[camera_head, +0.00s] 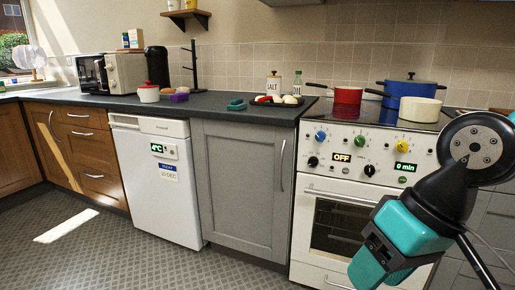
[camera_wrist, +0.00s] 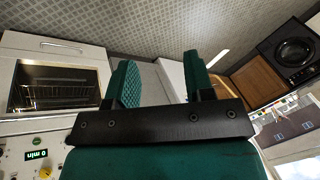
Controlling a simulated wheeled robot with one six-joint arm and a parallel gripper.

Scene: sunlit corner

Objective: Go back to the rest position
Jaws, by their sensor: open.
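My gripper (camera_wrist: 160,77) is open and empty in the wrist view, its two green fingers apart with grey cabinet front and floor showing between and beyond them. In the head view my teal and black gripper (camera_head: 366,273) hangs at the lower right, in front of the white oven (camera_head: 345,190). The oven also shows in the wrist view (camera_wrist: 60,55), tilted by the camera's roll. The fingertips are partly cut off or hidden by the gripper body in the head view. Nothing is held.
A red pan (camera_head: 347,96), a blue pot (camera_head: 410,88) and a cream pot (camera_head: 419,109) stand on the hob. A dark tray (camera_head: 262,103) with food lies on the worktop (camera_head: 220,104). The white fridge (camera_head: 157,190) is shut. The patterned floor (camera_head: 130,255) is clear.

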